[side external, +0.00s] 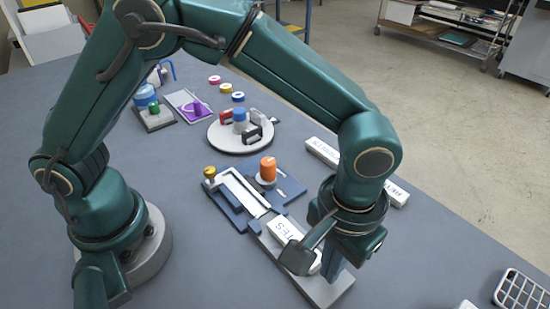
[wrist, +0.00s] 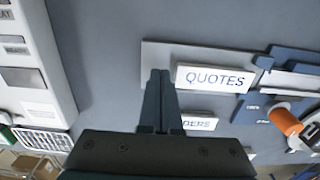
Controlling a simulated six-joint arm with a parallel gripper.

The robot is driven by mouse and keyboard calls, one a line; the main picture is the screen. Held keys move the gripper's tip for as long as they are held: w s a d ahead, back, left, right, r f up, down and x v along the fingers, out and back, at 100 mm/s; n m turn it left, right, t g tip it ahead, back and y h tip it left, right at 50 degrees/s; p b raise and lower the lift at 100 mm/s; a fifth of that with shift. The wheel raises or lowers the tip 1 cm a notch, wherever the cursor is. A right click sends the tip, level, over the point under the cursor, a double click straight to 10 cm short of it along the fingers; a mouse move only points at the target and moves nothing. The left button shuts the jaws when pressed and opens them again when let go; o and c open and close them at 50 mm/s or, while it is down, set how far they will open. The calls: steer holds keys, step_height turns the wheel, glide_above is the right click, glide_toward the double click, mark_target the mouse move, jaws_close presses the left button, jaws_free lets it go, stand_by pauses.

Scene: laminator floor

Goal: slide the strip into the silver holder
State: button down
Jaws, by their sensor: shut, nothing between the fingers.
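The white strip (side external: 284,231), lettered QUOTES, lies flat on a grey plate (side external: 331,291). It also shows in the wrist view (wrist: 215,80). The silver holder (side external: 238,192) sits on a blue board, beyond the strip's far end in the side view; the strip is outside it. My gripper (wrist: 160,73) is shut and empty. Its fingertips are over the grey plate, just beside the strip's end away from the holder. Whether they touch the strip or plate is unclear. In the side view my wrist (side external: 345,215) hides part of the strip and plate.
An orange-topped knob (side external: 267,170) stands on the blue board beside the holder. Other white lettered strips (side external: 322,152) (side external: 396,194) lie to the right. A round white tray (side external: 226,143) with small items stands farther back. A wire rack (side external: 522,290) is at the lower right.

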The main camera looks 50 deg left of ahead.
mark_target(283, 228)
steer(key=shift+a, duration=0.1)
steer(key=shift+a, duration=1.15)
steer(key=shift+a, duration=1.25)
steer(key=shift+a, duration=0.1)
steer(key=shift+a, duration=1.15)
steer(key=shift+a, duration=0.1)
steer(key=shift+a, duration=1.15)
steer(key=shift+a, duration=0.1)
